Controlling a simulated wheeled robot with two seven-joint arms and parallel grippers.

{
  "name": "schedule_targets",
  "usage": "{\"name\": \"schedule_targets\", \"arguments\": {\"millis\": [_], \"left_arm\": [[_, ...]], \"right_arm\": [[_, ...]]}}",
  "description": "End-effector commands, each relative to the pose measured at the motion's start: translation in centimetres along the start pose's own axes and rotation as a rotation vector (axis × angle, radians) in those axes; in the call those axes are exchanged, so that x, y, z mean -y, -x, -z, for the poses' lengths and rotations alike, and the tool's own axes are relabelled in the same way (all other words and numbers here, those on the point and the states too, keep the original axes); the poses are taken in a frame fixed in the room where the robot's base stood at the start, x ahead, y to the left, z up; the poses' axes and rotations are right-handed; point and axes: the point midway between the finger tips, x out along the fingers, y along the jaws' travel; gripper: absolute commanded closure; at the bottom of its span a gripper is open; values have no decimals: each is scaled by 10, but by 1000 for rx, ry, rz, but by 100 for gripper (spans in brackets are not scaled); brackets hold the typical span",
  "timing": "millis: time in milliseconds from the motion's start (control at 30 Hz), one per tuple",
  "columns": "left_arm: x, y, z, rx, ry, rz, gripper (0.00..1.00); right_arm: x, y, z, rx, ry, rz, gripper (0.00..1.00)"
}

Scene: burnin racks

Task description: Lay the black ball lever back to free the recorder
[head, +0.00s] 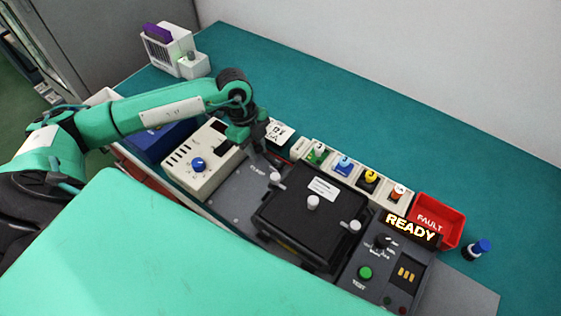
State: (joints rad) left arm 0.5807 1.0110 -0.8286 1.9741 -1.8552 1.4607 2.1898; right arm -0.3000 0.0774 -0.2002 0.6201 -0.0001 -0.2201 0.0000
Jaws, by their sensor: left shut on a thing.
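My left gripper (259,148) reaches down beside the "CLAMP" label, at the upper left of the dark fixture. It is shut on the black ball lever, which is mostly hidden by the fingers, so its exact tilt cannot be told. A black box-shaped unit (286,225) with white knobs on top sits on the grey plate (232,200), just right of the gripper. I cannot tell whether this is the recorder itself or a lid over it. My right gripper is not in view.
A beige box with a blue knob (198,164) stands left of the plate. A row of coloured plugs (343,165) runs behind the fixture. A red FAULT bin (450,207) and a panel with a lit READY sign (411,229) stand right.

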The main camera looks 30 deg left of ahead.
Motion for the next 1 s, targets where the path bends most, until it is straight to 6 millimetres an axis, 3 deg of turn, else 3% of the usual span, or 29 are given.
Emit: {"name": "schedule_targets", "arguments": {"millis": [167,200,267,633,1000], "left_arm": [[-1,-1,1,-1,-1,-4,95],[-1,-1,1,-1,-1,-4,73],[-1,-1,1,-1,-1,-4,62],[0,3,1,-1,0,0,62],[0,32,8,-2,0,1,62]], "right_arm": [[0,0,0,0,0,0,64],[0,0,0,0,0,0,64],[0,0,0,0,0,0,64],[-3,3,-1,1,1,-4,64],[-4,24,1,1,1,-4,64]]}}
